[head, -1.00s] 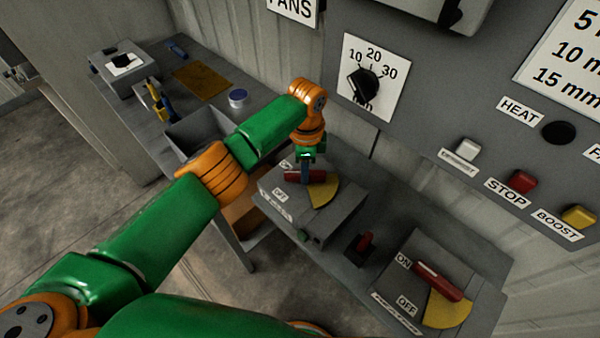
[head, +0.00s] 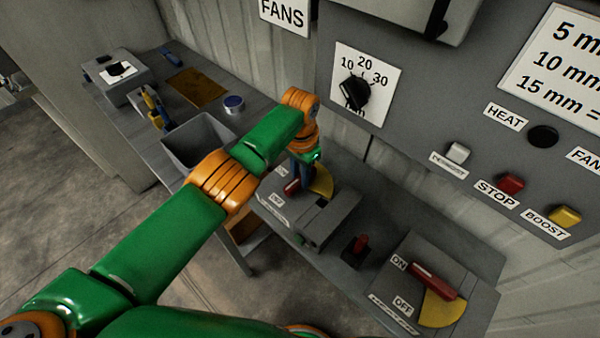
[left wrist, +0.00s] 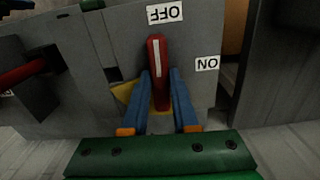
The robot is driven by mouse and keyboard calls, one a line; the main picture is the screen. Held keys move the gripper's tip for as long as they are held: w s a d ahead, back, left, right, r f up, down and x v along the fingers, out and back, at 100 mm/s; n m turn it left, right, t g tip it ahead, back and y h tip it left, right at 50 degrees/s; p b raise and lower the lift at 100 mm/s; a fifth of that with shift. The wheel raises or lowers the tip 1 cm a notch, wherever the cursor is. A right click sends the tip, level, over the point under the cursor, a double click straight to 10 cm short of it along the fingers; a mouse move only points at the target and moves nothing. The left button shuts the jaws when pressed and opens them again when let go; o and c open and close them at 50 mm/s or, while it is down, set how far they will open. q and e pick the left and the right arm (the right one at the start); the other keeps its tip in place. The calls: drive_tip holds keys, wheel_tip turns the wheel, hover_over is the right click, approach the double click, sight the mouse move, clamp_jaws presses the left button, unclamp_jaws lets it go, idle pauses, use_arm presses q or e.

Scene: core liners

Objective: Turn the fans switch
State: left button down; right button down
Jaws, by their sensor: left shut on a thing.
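A lever switch on a grey box (head: 328,219) has a red handle (head: 292,187), a yellow quarter plate (head: 321,181), and ON and OFF labels. The box's name label is too small to read, so I cannot confirm it is the fans switch. My left gripper (head: 302,176) reaches down to this handle, its fingers partly hiding it. In the left wrist view the red handle (left wrist: 157,60) stands between the two blue fingers (left wrist: 160,82), which are shut on it. Its tip points towards the OFF label (left wrist: 164,13); the ON label (left wrist: 207,63) is to the right. My right gripper is out of view.
A second lever box with a red handle (head: 434,281) stands at the right, and a small red lever (head: 360,244) between them. Behind is a panel with a black dial (head: 354,92) and buttons. A FANS sign (head: 283,13) hangs above. A grey bin (head: 196,140) stands left.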

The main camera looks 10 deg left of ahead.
use_arm(q)
drive_tip(key=shift+w+r+n, duration=0.15)
drive_tip(key=shift+n, duration=0.25)
drive_tip(key=c, duration=0.7)
unclamp_jaws()
drive_tip(key=shift+r, duration=0.3)
wheel_tip(320, 180, up, 6)
drive_tip(key=shift+r+p, duration=0.2)
drive_tip(key=shift+p, duration=0.4)
